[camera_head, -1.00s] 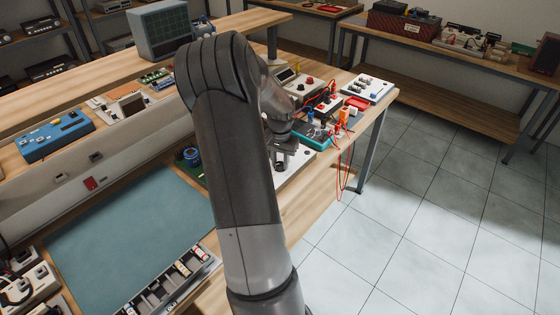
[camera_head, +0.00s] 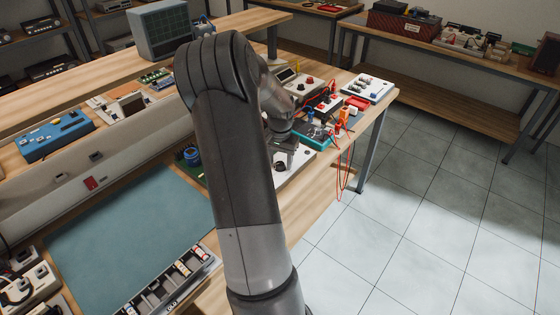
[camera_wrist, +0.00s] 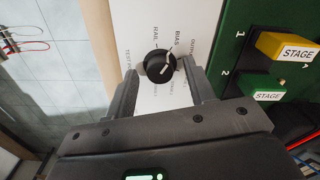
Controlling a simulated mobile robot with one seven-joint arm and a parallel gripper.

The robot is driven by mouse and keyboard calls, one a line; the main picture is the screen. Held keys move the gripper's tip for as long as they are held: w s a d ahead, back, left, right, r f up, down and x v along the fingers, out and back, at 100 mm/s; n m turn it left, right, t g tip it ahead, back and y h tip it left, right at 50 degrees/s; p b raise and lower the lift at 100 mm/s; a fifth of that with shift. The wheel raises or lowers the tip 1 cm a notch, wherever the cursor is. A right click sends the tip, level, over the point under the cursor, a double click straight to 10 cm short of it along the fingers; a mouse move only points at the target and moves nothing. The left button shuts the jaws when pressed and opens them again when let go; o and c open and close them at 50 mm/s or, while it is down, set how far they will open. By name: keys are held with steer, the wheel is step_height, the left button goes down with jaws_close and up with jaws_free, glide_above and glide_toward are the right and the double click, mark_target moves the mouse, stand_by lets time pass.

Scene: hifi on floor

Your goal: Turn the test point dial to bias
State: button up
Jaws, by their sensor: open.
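The black test point dial (camera_wrist: 160,64) sits on a white panel (camera_wrist: 140,22) in the wrist view. Printed words around it include RAIL at its upper left and BIAS at its upper right. A pale mark shows on the dial's right part; its exact setting is hard to tell. My gripper (camera_wrist: 160,76) is open, with one finger on each side of the dial. I cannot tell whether either finger touches it.
A green board (camera_wrist: 236,60) with a yellow STAGE block (camera_wrist: 286,47) and a green STAGE block (camera_wrist: 262,90) lies right of the panel. Red leads (camera_head: 340,165) hang over the bench edge. A blue-green mat (camera_head: 130,240) lies clear at left.

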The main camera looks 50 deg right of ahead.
mark_target(279, 163)
step_height(279, 163, up, 10)
steer(key=shift+r, duration=0.25)
steer(key=shift+a, duration=0.1)
stand_by(0.5)
steer(key=w+a+r+n+t, duration=0.1)
steer(key=a+r+n, duration=0.3)
steer(key=a, duration=0.7)
steer(key=w+a+r+n+t, duration=0.1)
steer(key=a+r+n+t, duration=0.15)
steer(key=a+r, duration=0.65)
steer(key=s+a+n+t, duration=0.1)
steer(key=s+a+n, duration=0.3)
steer(key=a, duration=0.7)
steer(key=s+a+n+t, duration=0.1)
steer(key=s+a+n, duration=0.3)
steer(key=s+a, duration=0.4)
steer(key=a, duration=0.3)
steer(key=shift+s+a, duration=0.15)
steer(key=shift+s, duration=0.15)
steer(key=shift+f, duration=0.1)
